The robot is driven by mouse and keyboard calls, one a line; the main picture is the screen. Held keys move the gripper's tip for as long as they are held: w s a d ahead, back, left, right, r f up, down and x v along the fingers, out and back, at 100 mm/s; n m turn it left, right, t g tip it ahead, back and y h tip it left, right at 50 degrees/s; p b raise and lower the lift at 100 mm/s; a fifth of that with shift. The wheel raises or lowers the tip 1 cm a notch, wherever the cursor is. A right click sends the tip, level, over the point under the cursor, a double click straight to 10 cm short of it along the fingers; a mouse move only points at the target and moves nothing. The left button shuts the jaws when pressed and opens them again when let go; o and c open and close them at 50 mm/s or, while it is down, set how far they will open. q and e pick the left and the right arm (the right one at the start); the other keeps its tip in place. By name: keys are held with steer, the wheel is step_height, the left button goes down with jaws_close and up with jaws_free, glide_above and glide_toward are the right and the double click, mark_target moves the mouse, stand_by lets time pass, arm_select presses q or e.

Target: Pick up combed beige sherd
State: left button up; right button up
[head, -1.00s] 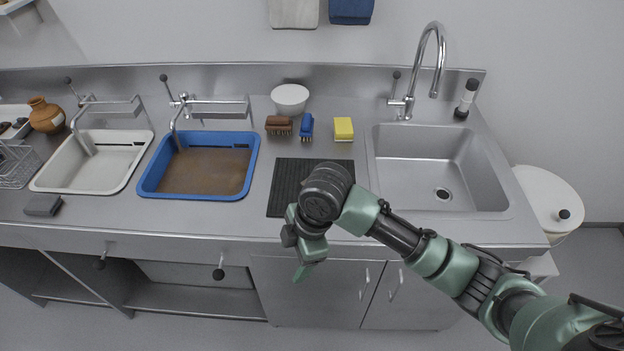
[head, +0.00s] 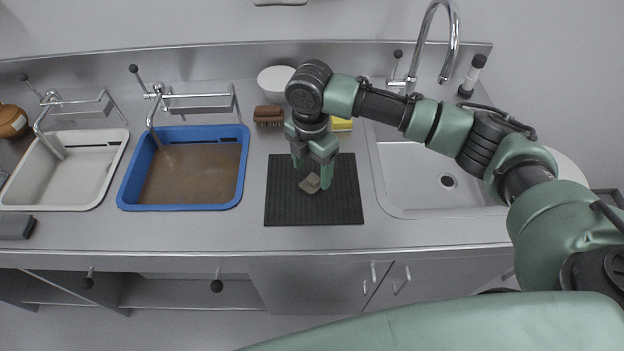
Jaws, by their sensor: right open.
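A small beige sherd (head: 309,183) lies on the black ribbed mat (head: 285,205) in the head view. Any combing on it is too small to make out. My right gripper (head: 312,178) points down over the mat with its jaws open. Its two green fingertips appear on either side of the sherd, one to the left and behind, one to the right. I cannot tell whether they touch it. My left gripper is not in view.
A blue basin of brown water (head: 192,172) and a white basin (head: 65,172) stand to the left. A steel sink (head: 425,180) is at right. A brown brush (head: 268,116), a white bowl (head: 274,80) and a partly hidden yellow sponge (head: 342,125) sit behind the mat.

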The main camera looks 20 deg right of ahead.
mark_target(312, 180)
step_height(312, 180, down, 3)
steer(key=shift+r, duration=0.1)
steer(key=shift+f, duration=0.35)
jaws_close()
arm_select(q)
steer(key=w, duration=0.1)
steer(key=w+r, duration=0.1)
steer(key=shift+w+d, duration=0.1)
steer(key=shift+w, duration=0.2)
arm_select(e)
steer(key=shift+r, duration=0.15)
steer(key=shift+w+r, duration=0.1)
steer(key=shift+r, duration=0.2)
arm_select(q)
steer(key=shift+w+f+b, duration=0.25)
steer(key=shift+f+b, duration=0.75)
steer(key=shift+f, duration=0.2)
arm_select(e)
step_height(312, 180, up, 19)
